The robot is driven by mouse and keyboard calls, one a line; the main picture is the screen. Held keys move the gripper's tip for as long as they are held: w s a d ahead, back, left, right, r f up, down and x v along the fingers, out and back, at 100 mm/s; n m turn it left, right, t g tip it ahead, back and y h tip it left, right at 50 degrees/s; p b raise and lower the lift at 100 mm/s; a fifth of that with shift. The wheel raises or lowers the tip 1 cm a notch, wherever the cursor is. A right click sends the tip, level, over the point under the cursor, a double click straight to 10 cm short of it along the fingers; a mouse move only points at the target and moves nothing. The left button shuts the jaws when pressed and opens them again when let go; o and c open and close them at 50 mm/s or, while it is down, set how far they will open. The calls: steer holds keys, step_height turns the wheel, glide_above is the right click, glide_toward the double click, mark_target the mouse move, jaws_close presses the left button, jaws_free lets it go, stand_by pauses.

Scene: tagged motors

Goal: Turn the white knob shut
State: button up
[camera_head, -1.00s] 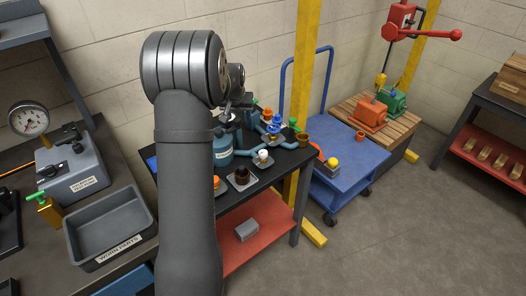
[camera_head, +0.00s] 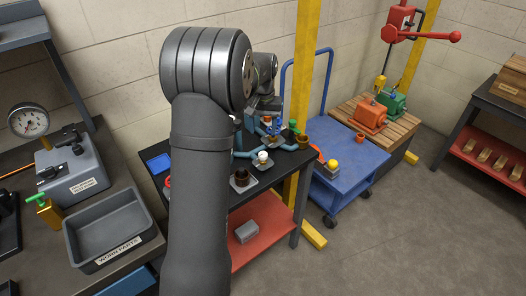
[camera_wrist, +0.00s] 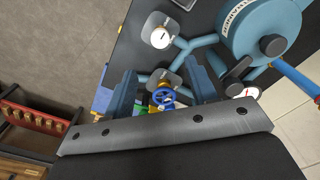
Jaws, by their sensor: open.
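The white knob (camera_head: 263,156) stands on a small grey plate on the dark bench, in front of the blue pipes. In the wrist view, a round white top with a dark mark, which looks like this knob (camera_wrist: 160,38), lies above and outside the finger gap. My gripper (camera_head: 263,108) is over the far part of the pipework, beyond the white knob and apart from it. In the wrist view my gripper (camera_wrist: 160,70) is open, with nothing held. A blue handwheel (camera_wrist: 163,97) shows between its fingers, below them; I cannot tell how far.
A blue tank (camera_wrist: 262,28) and a second white dial-like disc (camera_wrist: 248,92) lie beside the right finger. A green-topped valve (camera_head: 293,126) and a brown cup (camera_head: 303,140) stand right of my gripper. A dark socket (camera_head: 241,179) sits nearer. A blue cart (camera_head: 350,165) stands to the right.

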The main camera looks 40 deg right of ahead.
mark_target(263, 154)
step_height(263, 154, down, 11)
stand_by(0.3)
steer(key=c, duration=1)
steer(key=shift+o, duration=0.2)
